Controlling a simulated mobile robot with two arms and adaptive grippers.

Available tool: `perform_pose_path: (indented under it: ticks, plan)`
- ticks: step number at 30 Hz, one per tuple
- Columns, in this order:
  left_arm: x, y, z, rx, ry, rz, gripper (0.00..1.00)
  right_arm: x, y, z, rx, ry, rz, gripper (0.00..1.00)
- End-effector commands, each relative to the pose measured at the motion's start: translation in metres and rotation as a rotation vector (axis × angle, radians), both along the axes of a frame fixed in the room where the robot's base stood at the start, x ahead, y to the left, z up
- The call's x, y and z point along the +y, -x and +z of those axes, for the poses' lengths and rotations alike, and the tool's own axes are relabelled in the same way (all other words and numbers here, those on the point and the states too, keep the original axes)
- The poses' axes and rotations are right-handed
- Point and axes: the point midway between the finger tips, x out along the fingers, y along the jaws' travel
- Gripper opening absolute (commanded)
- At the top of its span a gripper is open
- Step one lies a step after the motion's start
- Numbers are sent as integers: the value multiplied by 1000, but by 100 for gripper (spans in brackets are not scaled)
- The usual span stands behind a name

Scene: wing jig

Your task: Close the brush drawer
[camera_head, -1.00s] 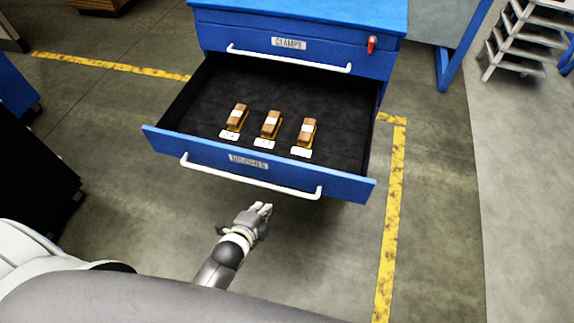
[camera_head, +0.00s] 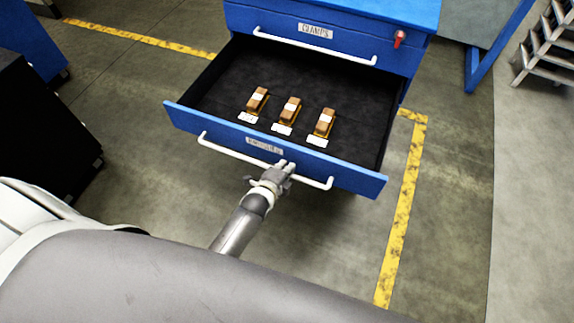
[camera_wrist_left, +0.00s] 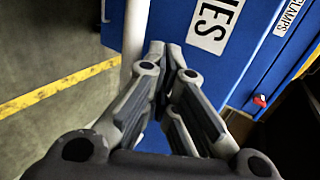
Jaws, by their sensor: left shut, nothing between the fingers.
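The blue brush drawer (camera_head: 345,177) stands pulled well out of the cabinet in the head view, with a white bar handle (camera_head: 222,147) across its front. Its label (camera_head: 264,146) sits above the handle; part of the same label (camera_wrist_left: 214,22) shows in the left wrist view. Three brown brushes, one of them in the middle (camera_head: 290,109), lie inside on the dark liner. My left gripper (camera_head: 285,166) is shut and empty at the drawer front, by the handle. In the left wrist view its fingertips (camera_wrist_left: 162,50) are close to the blue front and handle; contact cannot be told. My right gripper is not visible.
The clamps drawer (camera_head: 310,40) above is shut, with a red lock or key (camera_head: 400,38) at its right. A yellow floor line (camera_head: 403,215) runs to the right. Grey steps (camera_head: 548,50) stand at the far right. A black cabinet (camera_head: 45,130) stands left.

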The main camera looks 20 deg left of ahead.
Motion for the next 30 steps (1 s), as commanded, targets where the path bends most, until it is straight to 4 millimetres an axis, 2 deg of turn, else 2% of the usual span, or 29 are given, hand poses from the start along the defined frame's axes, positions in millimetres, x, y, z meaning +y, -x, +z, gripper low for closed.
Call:
perform_pose_path:
  ticks: [6,22,26,30]
  plan:
    - [-1,-10,-5,-1,1,-1,0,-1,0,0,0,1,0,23]
    - [-1,-16,-7,-2,1,-1,0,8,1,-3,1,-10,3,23]
    - [-1,-29,-8,-3,0,-1,0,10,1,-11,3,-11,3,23]
    - [-2,-55,-9,-6,-2,-2,0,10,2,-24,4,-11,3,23]
